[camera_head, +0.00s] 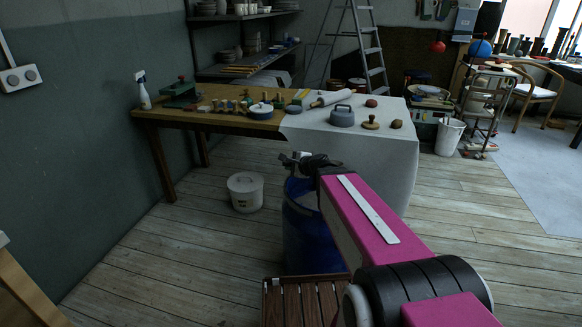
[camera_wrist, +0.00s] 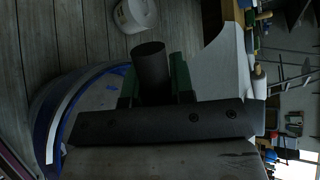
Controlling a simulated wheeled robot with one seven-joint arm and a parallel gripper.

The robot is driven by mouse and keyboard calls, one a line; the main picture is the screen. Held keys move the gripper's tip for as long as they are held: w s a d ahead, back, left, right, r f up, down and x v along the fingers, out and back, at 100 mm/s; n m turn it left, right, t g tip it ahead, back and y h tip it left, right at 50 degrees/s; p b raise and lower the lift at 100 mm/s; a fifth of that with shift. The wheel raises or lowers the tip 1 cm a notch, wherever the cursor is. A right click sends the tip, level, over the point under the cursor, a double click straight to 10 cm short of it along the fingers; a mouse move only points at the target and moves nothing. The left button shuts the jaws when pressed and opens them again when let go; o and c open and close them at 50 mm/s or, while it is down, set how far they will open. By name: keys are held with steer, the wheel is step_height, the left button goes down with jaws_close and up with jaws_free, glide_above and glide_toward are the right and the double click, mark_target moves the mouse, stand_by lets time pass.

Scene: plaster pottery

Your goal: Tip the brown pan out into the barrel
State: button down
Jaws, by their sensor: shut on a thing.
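The blue barrel (camera_head: 308,235) stands on the floor in front of the table, partly hidden by my arm. Its blue rim and wall (camera_wrist: 40,110) also show at the left of the wrist view. My gripper (camera_head: 303,160) is above the barrel's top in the head view. In the wrist view its green fingers (camera_wrist: 155,85) are shut on a dark, round, handle-like piece (camera_wrist: 149,62), which I take for part of the brown pan. The rest of the pan is hidden or too dark to make out, and its tilt cannot be told.
A white bucket (camera_head: 245,191) stands on the floor left of the barrel. Behind is a table (camera_head: 222,123) with a white cloth (camera_head: 345,150), bearing a grey lidded pot (camera_head: 342,117) and small tools. A slatted wooden piece (camera_head: 303,300) is at the front.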

steer(key=w+f+m+g, duration=0.2)
steer(key=w+g, duration=0.1)
steer(key=g, duration=0.2)
steer(key=w+f+m+g, duration=0.2)
steer(key=w+g, duration=0.2)
steer(key=g, duration=0.2)
steer(key=w+f+m+g+h, duration=0.1)
steer(key=w+f+m+g, duration=0.1)
steer(key=w+g, duration=0.2)
steer(key=shift+w+g, duration=0.2)
steer(key=shift+g, duration=0.6)
steer(key=shift+f+g, duration=0.25)
steer(key=shift+g, duration=0.35)
stand_by(0.4)
